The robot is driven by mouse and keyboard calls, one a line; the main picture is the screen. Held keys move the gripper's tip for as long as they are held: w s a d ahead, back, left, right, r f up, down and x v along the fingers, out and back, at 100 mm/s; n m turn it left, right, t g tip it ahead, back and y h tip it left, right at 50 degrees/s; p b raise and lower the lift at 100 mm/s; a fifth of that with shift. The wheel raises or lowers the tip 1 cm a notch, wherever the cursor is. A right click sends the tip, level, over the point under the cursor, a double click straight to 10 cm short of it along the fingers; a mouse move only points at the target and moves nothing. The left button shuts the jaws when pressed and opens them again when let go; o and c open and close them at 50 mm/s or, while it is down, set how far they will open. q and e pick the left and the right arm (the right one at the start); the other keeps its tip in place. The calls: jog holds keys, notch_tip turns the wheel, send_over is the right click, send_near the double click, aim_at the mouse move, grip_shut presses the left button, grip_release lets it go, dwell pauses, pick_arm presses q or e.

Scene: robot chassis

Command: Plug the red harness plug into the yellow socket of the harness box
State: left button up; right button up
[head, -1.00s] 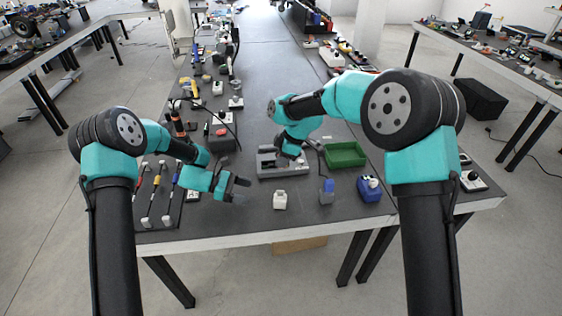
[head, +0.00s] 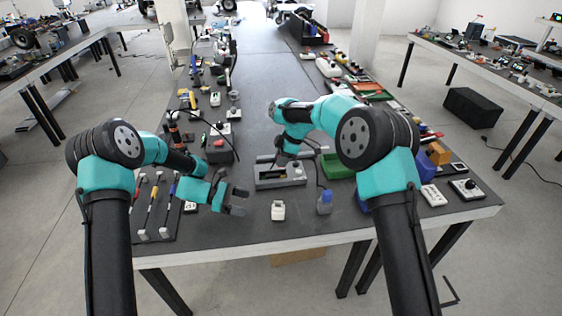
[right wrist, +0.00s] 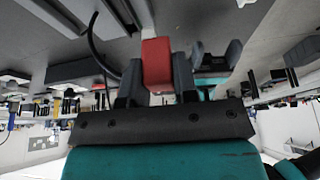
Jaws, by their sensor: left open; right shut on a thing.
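The red plug (right wrist: 157,65) is between the fingers of my right gripper (right wrist: 157,85) in the right wrist view. A black cable (right wrist: 95,40) curves beside it. In the head view my right gripper (head: 284,159) is low at the back edge of a grey box (head: 268,184) with a pale top opening, likely the harness box. The plug is hidden there, and I cannot tell whether it touches the box. No yellow socket can be made out. My left gripper (head: 238,200) is open and empty, left of the grey box, above the table.
A white bottle-like item (head: 278,211) and a blue-and-grey block (head: 325,201) stand in front of the grey box. A thin cable rises near the block. A green tray (head: 338,168) is to the right. A dark rack of tools (head: 154,207) lies at the left.

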jog(key=shift+n, duration=0.3)
jog(key=w, duration=0.2)
jog(key=w+f, duration=0.1)
jog(key=w, duration=0.2)
jog(key=shift+d+f, duration=0.1)
jog(key=shift+f, duration=0.1)
dwell(0.4)
jog(key=shift+f, duration=2.25)
jog(key=shift+f, duration=1.35)
jog(key=o, duration=1)
jog(key=shift+d+r, duration=0.1)
jog(key=v, duration=1.7)
